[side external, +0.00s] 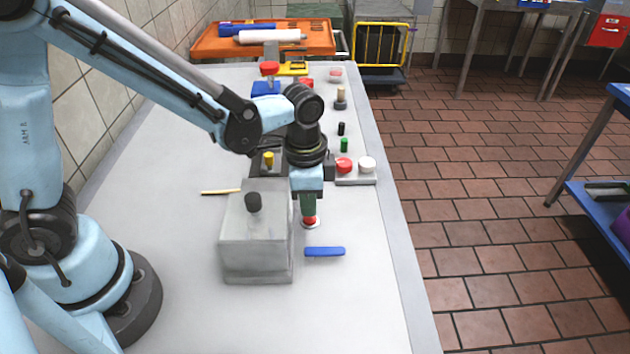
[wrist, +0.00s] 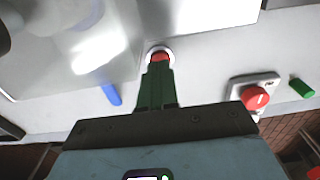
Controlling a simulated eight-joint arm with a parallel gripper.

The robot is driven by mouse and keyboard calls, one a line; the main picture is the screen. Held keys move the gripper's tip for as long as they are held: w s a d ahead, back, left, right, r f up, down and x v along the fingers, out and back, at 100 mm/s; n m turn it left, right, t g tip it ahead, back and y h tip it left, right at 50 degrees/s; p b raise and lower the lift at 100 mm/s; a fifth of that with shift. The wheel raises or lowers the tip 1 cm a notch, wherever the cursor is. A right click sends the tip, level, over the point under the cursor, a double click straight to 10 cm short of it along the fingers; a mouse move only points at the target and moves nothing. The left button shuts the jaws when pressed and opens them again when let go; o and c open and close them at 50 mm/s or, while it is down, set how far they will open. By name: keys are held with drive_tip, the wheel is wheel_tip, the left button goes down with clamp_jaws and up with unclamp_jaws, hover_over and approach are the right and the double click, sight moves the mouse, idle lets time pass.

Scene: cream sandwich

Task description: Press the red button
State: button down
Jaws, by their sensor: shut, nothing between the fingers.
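A small round red button (side external: 311,222) with a pale ring base stands on the table, right of the grey metal box. It also shows in the wrist view (wrist: 159,56), just past my fingertips. My gripper (side external: 308,212) points straight down over this button, its green fingers shut with nothing between them. The fingertips are at or very close to the button's top; I cannot tell whether they touch or press it. A second, larger red button (side external: 344,165) sits on a grey plate farther back, beside a white one (side external: 367,165). My gripper is apart from that plate.
The grey box (side external: 257,245) with a black knob stands close left of my gripper. A blue bar (side external: 325,252) lies in front of the button. The front right of the table is clear.

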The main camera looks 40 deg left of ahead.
sight(307, 219)
drive_tip(key=shift+f, duration=0.7)
drive_tip(key=shift+w+f, duration=0.1)
drive_tip(key=shift+f, duration=0.85)
wheel_tip(307, 219, up, 15)
drive_tip(key=shift+s+f, duration=0.2)
drive_tip(key=shift+s, duration=0.05)
drive_tip(key=shift+a, duration=0.1)
idle(0.5)
